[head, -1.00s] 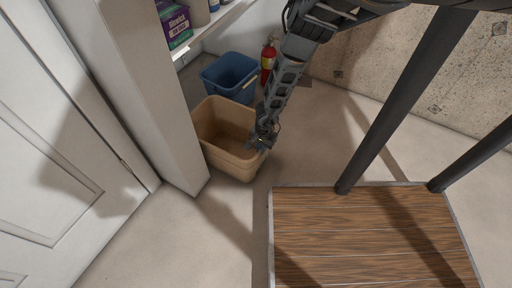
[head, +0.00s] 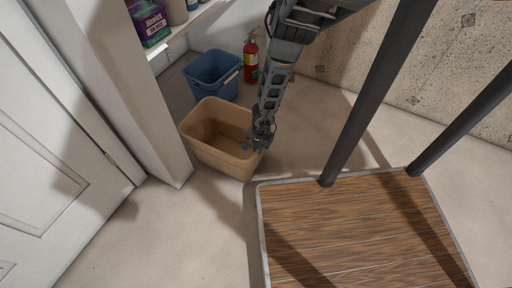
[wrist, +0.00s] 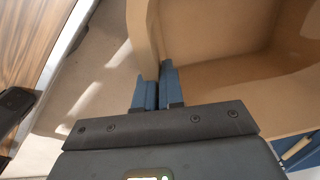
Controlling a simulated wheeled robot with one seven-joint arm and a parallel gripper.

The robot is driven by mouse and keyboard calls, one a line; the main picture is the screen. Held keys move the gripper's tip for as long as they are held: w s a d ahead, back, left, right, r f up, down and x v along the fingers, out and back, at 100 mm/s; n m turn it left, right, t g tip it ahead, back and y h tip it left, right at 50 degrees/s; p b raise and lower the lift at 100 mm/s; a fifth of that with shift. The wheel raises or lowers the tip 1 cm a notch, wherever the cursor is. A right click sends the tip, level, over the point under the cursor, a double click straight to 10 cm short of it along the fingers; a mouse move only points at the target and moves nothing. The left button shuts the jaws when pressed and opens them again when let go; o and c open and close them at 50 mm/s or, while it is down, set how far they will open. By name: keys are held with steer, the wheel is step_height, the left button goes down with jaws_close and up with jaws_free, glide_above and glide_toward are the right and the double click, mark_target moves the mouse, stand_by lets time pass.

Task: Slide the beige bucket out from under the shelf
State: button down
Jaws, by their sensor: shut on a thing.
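The beige bucket (head: 222,160) stands upright and empty on the floor, in front of the blue bucket and beside the white partition's end. Its near wall and inside also fill much of the wrist view (wrist: 215,35). My gripper (head: 260,145) is at the bucket's right rim. In the wrist view my gripper's blue fingers (wrist: 157,88) are shut on the bucket's wall, one on each side of the rim. The shelf (head: 180,28) is at the upper left, behind the beige bucket, with a purple box (head: 150,24) on it.
A blue bucket (head: 206,84) with a light handle stands behind the beige one. A red fire extinguisher (head: 251,62) is at the back wall. The white partition (head: 130,110) is left. My wooden-topped base is at lower right; floor in front is bare.

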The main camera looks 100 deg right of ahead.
steer(key=c, duration=1.2)
jaws_free()
steer(key=shift+o, duration=0.2)
step_height(320, 180, up, 8)
steer(key=p, duration=0.7)
steer(key=shift+s+a+p, duration=0.2)
steer(key=shift+s+p, duration=0.1)
steer(key=shift+p, duration=0.05)
steer(key=shift+f, duration=0.15)
